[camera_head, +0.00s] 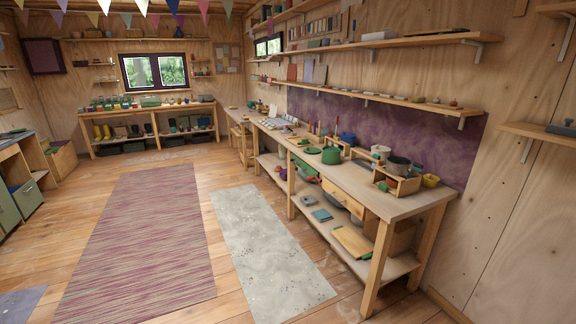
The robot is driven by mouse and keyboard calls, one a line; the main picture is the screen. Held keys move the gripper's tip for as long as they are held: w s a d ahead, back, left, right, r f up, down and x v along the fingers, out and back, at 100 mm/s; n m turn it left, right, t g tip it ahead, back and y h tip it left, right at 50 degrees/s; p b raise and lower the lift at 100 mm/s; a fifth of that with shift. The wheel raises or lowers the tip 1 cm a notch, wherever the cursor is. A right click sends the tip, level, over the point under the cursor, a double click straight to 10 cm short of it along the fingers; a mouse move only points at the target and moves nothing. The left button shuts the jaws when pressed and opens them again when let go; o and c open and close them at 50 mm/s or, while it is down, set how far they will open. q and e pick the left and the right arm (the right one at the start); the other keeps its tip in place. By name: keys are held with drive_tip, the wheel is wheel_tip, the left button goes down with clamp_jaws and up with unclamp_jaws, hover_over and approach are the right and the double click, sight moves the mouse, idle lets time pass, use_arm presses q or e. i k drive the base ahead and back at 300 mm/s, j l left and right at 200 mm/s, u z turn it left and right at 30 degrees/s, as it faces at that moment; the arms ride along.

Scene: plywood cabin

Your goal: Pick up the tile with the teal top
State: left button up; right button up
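A small flat square with a teal or blue-grey top (321,215) lies on the lower shelf of the long workbench at the right. A similar flat square, greyer in colour (307,200), lies just behind it on the same shelf. Both are small in the picture, so I cannot tell for sure that either is the tile. Neither of my grippers is in view.
The long workbench (405,205) runs along the right wall, with pots, a green lidded pot (331,156) and a wooden crate (399,184) on top. A board (352,241) lies on its lower shelf. A pale rug (265,250) and striped rug (140,245) cover open floor.

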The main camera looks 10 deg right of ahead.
sight(376, 156)
drive_tip(key=i, duration=1.65)
drive_tip(key=i+z, duration=0.25)
drive_tip(key=i, duration=0.15)
drive_tip(key=i+j+z, duration=0.25)
drive_tip(key=i, duration=0.15)
drive_tip(key=i+j+z, duration=0.15)
drive_tip(key=i+z, duration=0.15)
drive_tip(key=z, duration=0.15)
drive_tip(key=i+j+z, duration=0.25)
drive_tip(key=z, duration=0.2)
drive_tip(key=i+j+z, duration=0.45)
drive_tip(key=j, duration=0.25)
